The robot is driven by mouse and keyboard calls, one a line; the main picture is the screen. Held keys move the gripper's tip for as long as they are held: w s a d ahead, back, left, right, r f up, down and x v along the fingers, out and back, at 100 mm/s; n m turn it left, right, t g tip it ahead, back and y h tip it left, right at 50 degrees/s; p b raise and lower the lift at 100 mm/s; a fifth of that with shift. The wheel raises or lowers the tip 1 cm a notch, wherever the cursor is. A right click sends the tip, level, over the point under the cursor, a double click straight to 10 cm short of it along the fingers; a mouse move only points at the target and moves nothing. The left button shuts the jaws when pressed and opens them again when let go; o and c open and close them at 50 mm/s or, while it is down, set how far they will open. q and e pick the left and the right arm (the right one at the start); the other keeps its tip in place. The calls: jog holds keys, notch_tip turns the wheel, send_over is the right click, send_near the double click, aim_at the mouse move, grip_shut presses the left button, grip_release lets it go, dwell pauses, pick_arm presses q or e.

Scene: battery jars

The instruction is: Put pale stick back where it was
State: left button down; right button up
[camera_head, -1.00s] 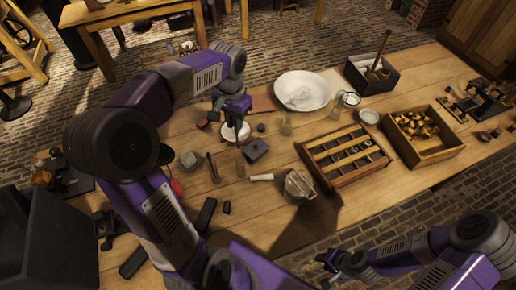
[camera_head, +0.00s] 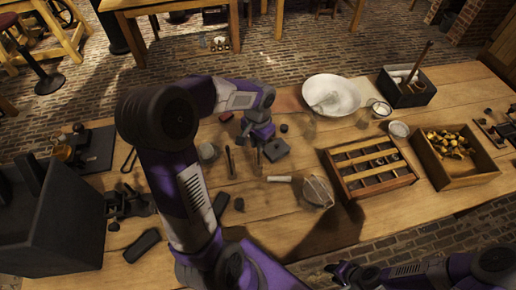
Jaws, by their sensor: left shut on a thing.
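My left gripper (camera_head: 259,141) points down over the middle of the table, shut on a thin upright stick (camera_head: 259,161). The stick looks dull and is small here; its lower end is near the tabletop, and I cannot tell if it touches. A dark square block (camera_head: 277,149) is just right of it. Another thin stick (camera_head: 230,162) stands upright to the left. A short whitish stick (camera_head: 279,179) lies on the table in front of the block. My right gripper (camera_head: 335,275) is at the bottom edge, apart from these things, and looks open and empty.
A wooden divided tray (camera_head: 345,188), a wooden crate (camera_head: 436,168) of yellowish pieces and a white dish (camera_head: 345,100) are to the right. A glass jar (camera_head: 317,192) stands left of the divided tray. A grey cup (camera_head: 208,151) is at left.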

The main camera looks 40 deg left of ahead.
pick_arm(q)
jog(key=shift+f, duration=1.4)
jog(key=shift+f+b, duration=0.2)
jog(key=shift+b, duration=0.15)
jog(key=c, duration=1.1)
grip_release()
jog(key=shift+r, duration=0.2)
jog(key=shift+r+p, duration=0.3)
notch_tip(320, 180, up, 12)
jog(key=shift+f+p, duration=0.25)
jog(key=shift+p, duration=0.95)
